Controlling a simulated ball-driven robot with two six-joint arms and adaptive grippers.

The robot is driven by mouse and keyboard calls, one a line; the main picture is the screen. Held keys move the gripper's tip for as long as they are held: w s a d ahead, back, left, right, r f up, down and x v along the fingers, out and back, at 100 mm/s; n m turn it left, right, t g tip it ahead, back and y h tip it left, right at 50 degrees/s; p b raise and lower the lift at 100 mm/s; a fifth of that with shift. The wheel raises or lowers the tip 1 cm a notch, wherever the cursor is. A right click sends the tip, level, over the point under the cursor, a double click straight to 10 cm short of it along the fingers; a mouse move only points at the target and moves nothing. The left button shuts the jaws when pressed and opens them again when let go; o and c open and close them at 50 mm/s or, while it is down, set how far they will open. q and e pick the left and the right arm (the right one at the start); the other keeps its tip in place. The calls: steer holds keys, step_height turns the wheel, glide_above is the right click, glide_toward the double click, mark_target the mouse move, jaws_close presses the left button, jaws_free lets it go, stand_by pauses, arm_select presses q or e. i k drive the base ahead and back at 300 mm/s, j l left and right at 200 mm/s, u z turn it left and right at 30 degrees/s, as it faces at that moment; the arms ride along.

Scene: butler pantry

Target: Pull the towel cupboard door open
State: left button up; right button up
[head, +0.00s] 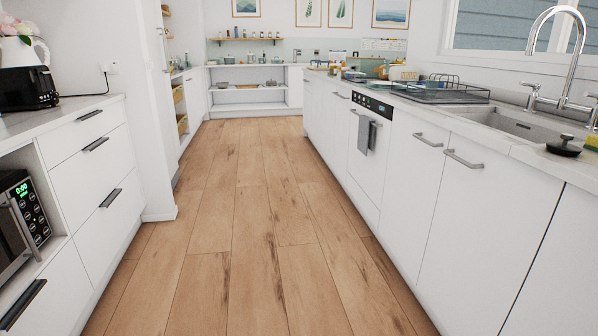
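A grey towel (366,136) hangs over a bar handle on a white front (368,170) below a dark control panel (372,105), in the right-hand counter run. Nearer along this run are two white cupboard doors, a farther one (405,195) and a nearer one (480,230). Each has a horizontal metal bar handle near its top, the farther handle (428,140) and the nearer handle (463,159). Both doors look shut. I cannot tell for sure which door is the towel cupboard's. Neither of my grippers is in view.
Wooden floor (240,230) runs clear between the counters. On the left are white drawers (90,170) with dark handles, a microwave (22,225) and a toaster (28,88). A sink (515,123) with a tall tap and a dish rack (440,92) are on the right counter.

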mark_target(344, 95)
steer(key=i, duration=2.6)
